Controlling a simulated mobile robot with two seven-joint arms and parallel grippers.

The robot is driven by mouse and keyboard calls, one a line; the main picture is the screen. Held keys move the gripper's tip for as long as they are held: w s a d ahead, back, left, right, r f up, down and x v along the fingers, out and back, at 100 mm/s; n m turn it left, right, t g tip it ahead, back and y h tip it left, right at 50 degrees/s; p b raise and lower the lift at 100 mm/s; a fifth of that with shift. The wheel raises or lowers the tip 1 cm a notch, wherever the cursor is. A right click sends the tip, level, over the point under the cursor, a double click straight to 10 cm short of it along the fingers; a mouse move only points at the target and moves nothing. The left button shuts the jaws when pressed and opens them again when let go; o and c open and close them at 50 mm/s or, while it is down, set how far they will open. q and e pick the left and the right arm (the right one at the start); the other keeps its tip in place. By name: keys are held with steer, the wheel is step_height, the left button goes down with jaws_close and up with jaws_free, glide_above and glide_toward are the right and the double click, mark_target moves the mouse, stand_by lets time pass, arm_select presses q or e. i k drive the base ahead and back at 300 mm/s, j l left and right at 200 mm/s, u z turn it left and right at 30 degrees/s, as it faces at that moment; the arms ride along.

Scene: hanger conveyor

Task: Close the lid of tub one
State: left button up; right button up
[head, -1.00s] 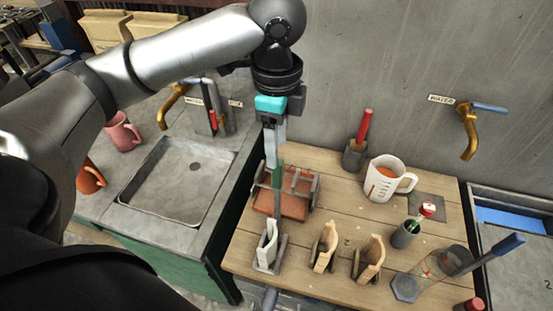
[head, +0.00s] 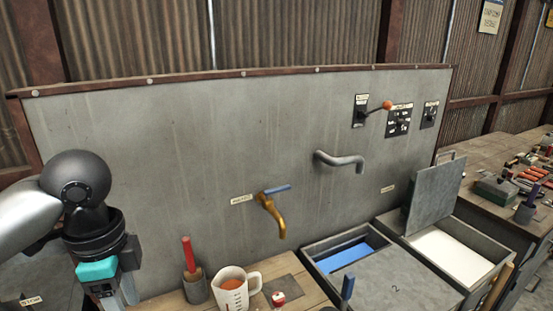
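Two grey tubs stand at the lower right of the head view. The right tub (head: 481,283) holds something white and is open. Its flat grey lid (head: 436,196) stands nearly upright at the back, with a handle on its top edge. The left tub (head: 318,243) shows blue inside, and a grey panel marked 2 (head: 395,283) covers its front part. I see no number one on either tub. My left gripper (head: 117,299) hangs at the lower left, far from the tubs, its fingertips cut off by the frame. My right gripper is not in view.
A measuring jug (head: 231,290) and a cup with a red-handled tool (head: 194,285) stand near my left gripper. A cluttered table is at the right.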

mark_target(437, 188)
steer(key=z, duration=1.2)
